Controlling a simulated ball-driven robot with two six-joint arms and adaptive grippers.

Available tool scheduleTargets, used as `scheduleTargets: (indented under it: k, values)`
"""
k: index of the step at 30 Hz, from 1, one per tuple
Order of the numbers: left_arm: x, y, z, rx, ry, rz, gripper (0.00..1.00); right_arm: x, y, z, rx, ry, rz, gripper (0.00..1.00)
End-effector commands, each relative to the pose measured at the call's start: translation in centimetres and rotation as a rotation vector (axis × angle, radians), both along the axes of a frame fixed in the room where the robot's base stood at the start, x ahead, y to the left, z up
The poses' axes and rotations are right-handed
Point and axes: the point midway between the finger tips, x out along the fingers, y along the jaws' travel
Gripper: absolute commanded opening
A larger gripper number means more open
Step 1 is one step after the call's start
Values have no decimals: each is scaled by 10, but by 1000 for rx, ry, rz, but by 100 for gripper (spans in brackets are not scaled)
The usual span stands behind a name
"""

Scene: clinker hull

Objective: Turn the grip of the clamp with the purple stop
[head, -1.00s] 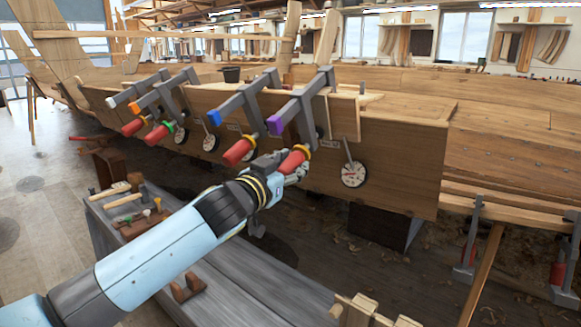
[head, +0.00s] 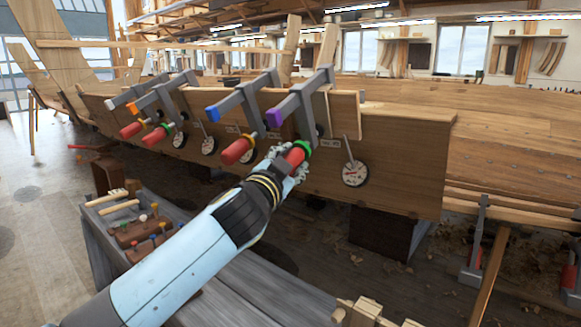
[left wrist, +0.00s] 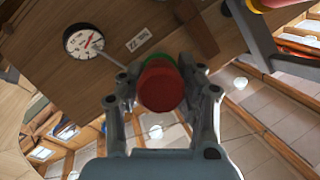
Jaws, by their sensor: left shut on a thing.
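The clamp with the purple stop (head: 273,117) is the rightmost of the row of grey clamps on the upper plank edge. Its red grip (head: 297,156) hangs below the bar with a green collar (head: 304,146) at its upper end. My left gripper (head: 290,165) is shut on this grip, reaching from the lower left. In the left wrist view the red grip (left wrist: 160,88) shows end-on between the two fingers, with the green collar behind it. A round dial (head: 355,173) with a needle hangs right of the clamp. My right gripper is not in view.
The clamp with the blue stop (head: 212,114) and its red grip (head: 236,151) stand close to the left. Clamps with orange (head: 133,107) and white stops are farther left. A grey bench (head: 110,228) with tools lies below my left arm.

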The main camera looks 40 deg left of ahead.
Motion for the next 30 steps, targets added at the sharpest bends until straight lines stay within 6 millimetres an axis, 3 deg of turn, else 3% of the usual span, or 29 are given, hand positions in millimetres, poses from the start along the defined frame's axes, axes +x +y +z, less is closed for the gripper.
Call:
scheduleTargets:
  k: [11,12,17,26,30]
  values:
    - [0,0,-1,6,2,3,4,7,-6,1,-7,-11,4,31]
    - [0,0,-1,5,2,3,37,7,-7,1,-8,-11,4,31]
    - [0,0,-1,6,1,3,58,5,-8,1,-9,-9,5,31]
    - [-2,-1,-1,6,1,3,59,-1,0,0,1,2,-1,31]
    - [-16,-4,-3,5,4,2,59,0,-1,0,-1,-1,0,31]
